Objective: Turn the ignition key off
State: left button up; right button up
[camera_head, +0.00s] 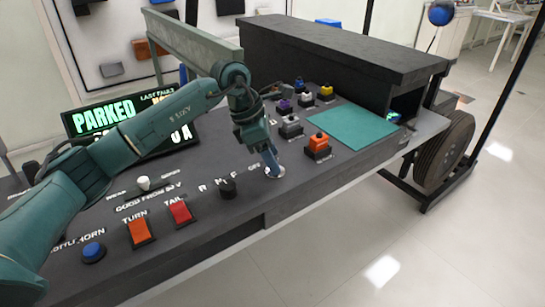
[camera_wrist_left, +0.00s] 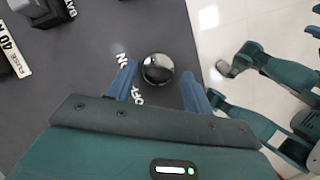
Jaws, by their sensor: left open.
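My left gripper (camera_wrist_left: 159,76) is open, with one blue finger on each side of the round piece. It also shows in the head view (camera_head: 272,163), pointing down at the ring. I cannot tell whether the fingers touch it, nor which way the key is turned.
A black knob (camera_head: 228,188), a red TAIL switch (camera_head: 180,212) and an orange TURN switch (camera_head: 139,233) sit left of the ignition. An orange-topped block (camera_head: 318,147) and a teal mat (camera_head: 352,127) lie right. A lit "PARKED" display (camera_head: 105,120) stands behind.

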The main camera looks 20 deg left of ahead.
pick_arm(q)
jog(key=shift+d+f, duration=0.15)
jog(key=shift+f, duration=0.25)
jog(key=shift+c, duration=0.2)
jog(key=c, duration=0.9)
jog(key=shift+c, duration=0.2)
